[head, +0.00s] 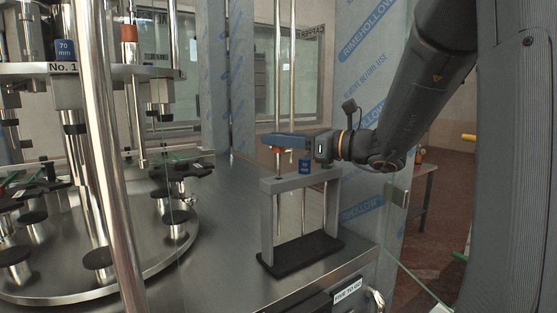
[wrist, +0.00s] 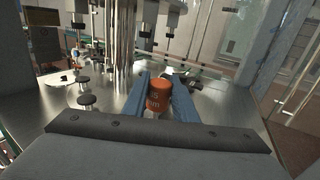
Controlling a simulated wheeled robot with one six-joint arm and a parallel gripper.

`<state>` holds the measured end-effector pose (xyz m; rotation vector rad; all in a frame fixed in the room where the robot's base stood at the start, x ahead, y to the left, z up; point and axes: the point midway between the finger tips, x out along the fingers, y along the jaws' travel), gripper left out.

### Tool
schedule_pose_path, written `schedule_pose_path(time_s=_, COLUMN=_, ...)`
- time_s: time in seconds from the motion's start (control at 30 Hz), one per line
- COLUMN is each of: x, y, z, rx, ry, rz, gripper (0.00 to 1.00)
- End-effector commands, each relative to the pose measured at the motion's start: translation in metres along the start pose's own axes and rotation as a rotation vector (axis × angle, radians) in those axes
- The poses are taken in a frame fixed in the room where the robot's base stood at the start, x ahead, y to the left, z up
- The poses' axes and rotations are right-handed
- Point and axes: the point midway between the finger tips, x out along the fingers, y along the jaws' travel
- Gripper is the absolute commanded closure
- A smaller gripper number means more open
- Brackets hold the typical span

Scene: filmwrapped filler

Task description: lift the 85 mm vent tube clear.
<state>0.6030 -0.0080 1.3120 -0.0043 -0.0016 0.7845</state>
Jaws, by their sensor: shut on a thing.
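My gripper (head: 284,142) has blue fingers and is shut on the orange collar (head: 277,150) of a vent tube. In the wrist view the orange collar (wrist: 158,97) sits between the fingers; its label reads "mm" with a partly hidden number ending in 5. The tube stands upright, with a thin shaft running above and below the fingers. The collar is a little above the top bar of a grey rack (head: 267,215). A thin shaft shows below the bar, inside the rack frame. A second tube with a blue collar (head: 305,166) rests in the rack, right of the orange one.
The rack stands on a black base (head: 300,254) near the steel table's front edge. A carousel (head: 150,262) with several black-topped posts and upright columns fills the left, behind a clear pane. Film-wrapped panels (head: 370,90) stand behind my arm. A label (head: 348,291) is on the table front.

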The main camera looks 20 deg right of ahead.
Motion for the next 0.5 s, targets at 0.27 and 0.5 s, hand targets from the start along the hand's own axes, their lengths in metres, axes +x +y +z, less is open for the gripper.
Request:
schedule_pose_path(time_s=0.27, x=0.0, y=0.0, z=0.052, rx=-0.005, ry=-0.002, rz=0.0, gripper=1.0)
schedule_pose_path(time_s=0.5, x=0.0, y=0.0, z=0.095, rx=-0.004, ry=-0.002, rz=0.0, gripper=1.0)
